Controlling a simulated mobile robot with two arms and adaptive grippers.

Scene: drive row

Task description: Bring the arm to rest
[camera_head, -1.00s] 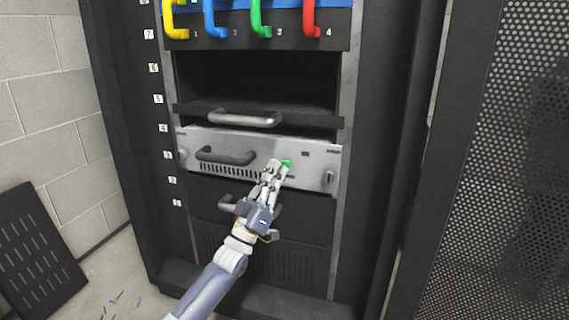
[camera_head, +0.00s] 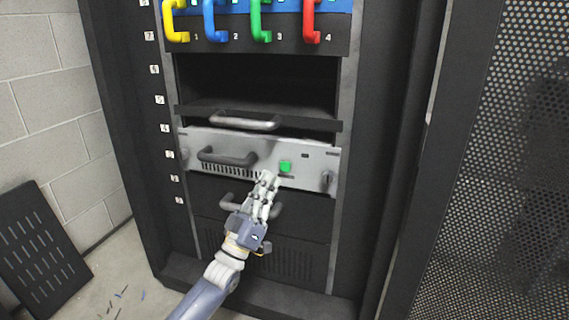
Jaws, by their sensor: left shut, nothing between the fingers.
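My left gripper (camera_head: 268,179) is shut with nothing between its fingers. The button now shows whole. My left arm (camera_head: 222,272) reaches up from the bottom of the view, and the gripper hides part of the lower panel's handle (camera_head: 231,201). My right gripper is out of view.
The black rack (camera_head: 120,110) has an open bay (camera_head: 255,80) above the silver unit. Yellow, blue, green and red handles (camera_head: 312,22) line the top. A perforated door (camera_head: 500,180) stands at the right. A perforated panel (camera_head: 38,250) leans at the lower left.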

